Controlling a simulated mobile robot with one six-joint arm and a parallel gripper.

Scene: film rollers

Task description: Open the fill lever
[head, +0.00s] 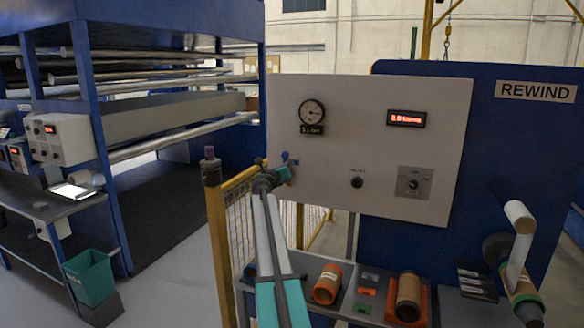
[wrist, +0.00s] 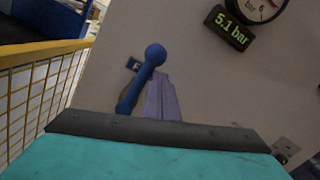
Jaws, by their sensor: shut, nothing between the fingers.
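The fill lever (wrist: 143,82) is a blue rod with a round ball knob on the panel. In the wrist view it slants from lower left up to the knob at upper right, partly covering a small blue label starting with "F". In the head view the lever (head: 291,160) is a small blue shape at the panel's left edge. My gripper (wrist: 160,80) shows pale purple fingers, shut and empty, just right of the rod and below the knob. I cannot tell whether they touch it. In the head view my gripper (head: 284,172) is small, just below the lever.
A yellow mesh fence (head: 240,215) stands close left of my arm. Rolls lie on the shelf below.

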